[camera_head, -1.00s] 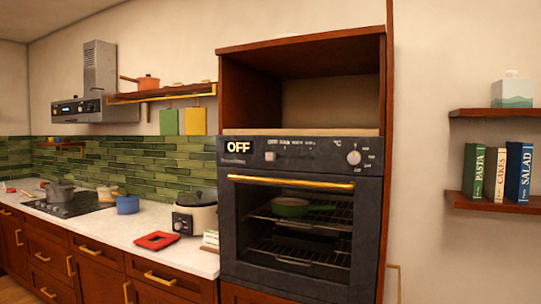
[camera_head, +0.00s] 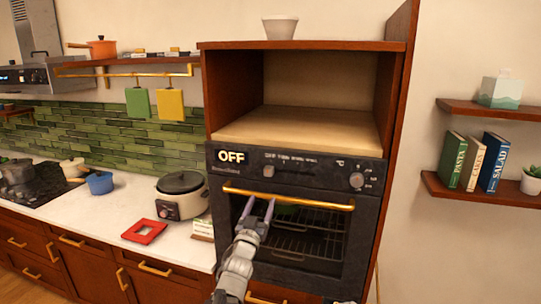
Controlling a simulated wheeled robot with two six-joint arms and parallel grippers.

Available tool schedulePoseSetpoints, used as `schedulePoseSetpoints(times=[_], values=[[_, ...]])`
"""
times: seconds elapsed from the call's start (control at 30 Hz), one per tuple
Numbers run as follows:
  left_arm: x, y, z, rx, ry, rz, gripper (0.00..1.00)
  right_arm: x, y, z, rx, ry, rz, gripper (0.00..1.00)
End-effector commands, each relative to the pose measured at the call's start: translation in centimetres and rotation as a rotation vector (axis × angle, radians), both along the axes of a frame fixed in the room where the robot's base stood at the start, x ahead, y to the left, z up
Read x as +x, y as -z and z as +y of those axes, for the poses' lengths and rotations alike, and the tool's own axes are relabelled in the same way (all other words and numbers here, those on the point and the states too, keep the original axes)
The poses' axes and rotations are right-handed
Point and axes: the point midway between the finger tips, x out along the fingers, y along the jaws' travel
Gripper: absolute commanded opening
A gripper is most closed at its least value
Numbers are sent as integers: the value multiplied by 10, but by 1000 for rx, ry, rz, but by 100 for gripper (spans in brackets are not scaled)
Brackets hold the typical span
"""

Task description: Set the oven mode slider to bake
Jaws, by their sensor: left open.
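The oven (camera_head: 300,268) is built into a tall wooden cabinet, with a dark control panel on top. Its display (camera_head: 231,157) reads OFF. The mode slider (camera_head: 268,171) is a small light knob near the left end of a row of printed labels, by the OFF mark. The label words are too small to read. My left gripper (camera_head: 257,208) is open and empty, in front of the oven door just below the gold handle, its fingers pointing up toward the panel. It is apart from the slider.
The gold door handle (camera_head: 288,197) runs across the oven between my gripper and the panel. A round knob (camera_head: 356,180) sits at the panel's right. A slow cooker (camera_head: 181,194) and red trivet (camera_head: 145,231) stand on the counter at left. The cabinet opening above is empty.

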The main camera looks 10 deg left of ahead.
Motion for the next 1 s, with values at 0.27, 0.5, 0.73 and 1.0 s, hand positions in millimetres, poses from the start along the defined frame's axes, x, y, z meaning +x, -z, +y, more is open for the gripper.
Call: schedulePoseSetpoints(times=[0.27,0.5,0.73,1.0], values=[[-6,-38,6,9,27,-102,68,0,-17,0,0,0,0,50],[2,-41,6,9,27,-101,68,0,-20,0,0,1,0,50],[30,-53,5,8,27,-101,68,0,-33,0,1,3,0,50],[64,-67,4,8,27,-100,68,0,-46,0,1,7,0,50]])
